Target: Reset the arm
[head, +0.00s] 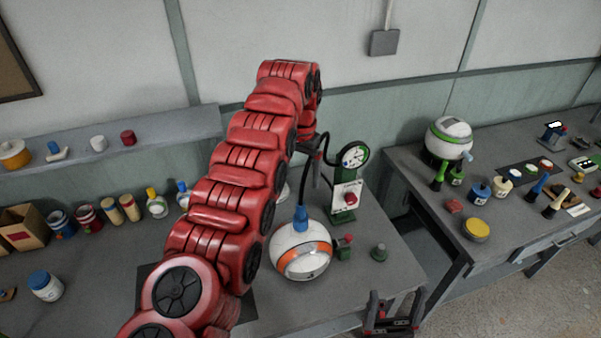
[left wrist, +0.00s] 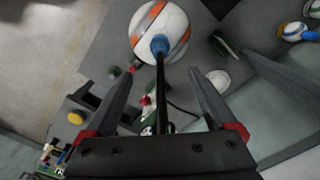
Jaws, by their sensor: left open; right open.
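My left arm, a chain of red links, crosses the head view from the bottom left and bends down at the top middle. My left gripper (head: 316,165) is partly hidden by it; in the left wrist view (left wrist: 154,76) its two dark fingers are apart. A white ball with an orange stripe (head: 304,261) rests on the bench, with a blue fitting on top and a black hose. In the left wrist view, the ball (left wrist: 170,22) lies beyond the fingers and the hose runs between them. My right gripper (head: 396,309) is open and low at the bench's front edge.
A white-and-green ball (head: 449,139) and small parts are on the right bench (head: 420,183). Jars line the left bench below a shelf (head: 190,122).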

